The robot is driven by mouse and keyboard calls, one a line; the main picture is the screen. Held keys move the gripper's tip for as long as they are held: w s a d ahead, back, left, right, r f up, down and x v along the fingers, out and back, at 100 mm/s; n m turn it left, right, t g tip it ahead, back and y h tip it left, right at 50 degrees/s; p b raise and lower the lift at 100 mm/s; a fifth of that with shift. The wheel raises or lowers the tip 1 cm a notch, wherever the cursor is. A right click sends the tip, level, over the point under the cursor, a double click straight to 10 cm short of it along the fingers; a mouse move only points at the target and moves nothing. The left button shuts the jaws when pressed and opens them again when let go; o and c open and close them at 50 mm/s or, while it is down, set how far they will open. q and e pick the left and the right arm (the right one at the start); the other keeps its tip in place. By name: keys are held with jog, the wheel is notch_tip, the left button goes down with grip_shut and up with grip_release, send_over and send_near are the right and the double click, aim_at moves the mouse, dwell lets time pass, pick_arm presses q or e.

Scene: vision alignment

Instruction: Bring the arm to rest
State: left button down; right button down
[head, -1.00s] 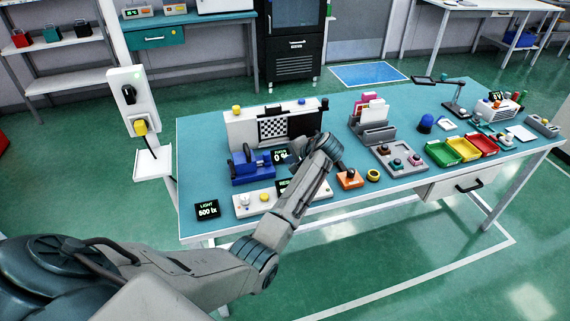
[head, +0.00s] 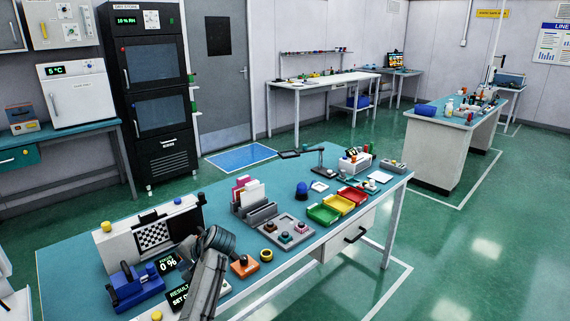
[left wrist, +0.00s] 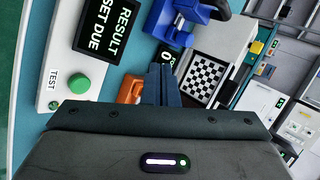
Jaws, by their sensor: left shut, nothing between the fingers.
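My left arm reaches in from the bottom of the head view over the teal bench (head: 300,255), its wrist (head: 215,240) near the bench's front edge. In the left wrist view my left gripper (left wrist: 161,70) has its two dark fingers together with nothing between them. The fingers point at the bench, between an orange block (left wrist: 130,88) and a checkerboard panel (left wrist: 205,78). In the head view the fingertips are mostly hidden by the wrist. I cannot tell from these frames how far they are above the bench. My right gripper is not in view.
A blue vise-like fixture (head: 135,287), a result display (head: 180,297) and the orange block (head: 244,266) are close to the arm. A grey button tray (head: 286,233) and green, yellow and red bins (head: 323,214) lie further right. Open floor (head: 440,270) is at the right.

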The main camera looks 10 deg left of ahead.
pick_arm(q)
jog(key=shift+n+h, duration=0.3)
jog(key=shift+h, duration=0.5)
jog(key=s+f, duration=0.2)
jog(key=s, duration=0.1)
jog(key=s+f, duration=0.5)
jog(key=s, duration=0.1)
jog(key=shift+d+f, duration=0.25)
jog(key=shift+d, duration=0.1)
jog(key=s+d+n+t+h, duration=0.1)
jog(key=s+d+h, duration=0.3)
jog(key=s, duration=1.3)
jog(key=s+d+t+h, duration=0.1)
jog(key=s+d+h, duration=0.3)
jog(key=s, duration=1.3)
notch_tip(320, 180, down, 30)
jog(key=a+g+y, duration=0.1)
jog(key=g+y, duration=0.1)
jog(key=s+a+f+g, duration=0.1)
jog(key=s+f, duration=1.7)
jog(key=f, duration=0.2)
jog(key=shift+s+a+f+n+h+b, duration=0.2)
jog(key=shift+a+n+h+b, duration=0.1)
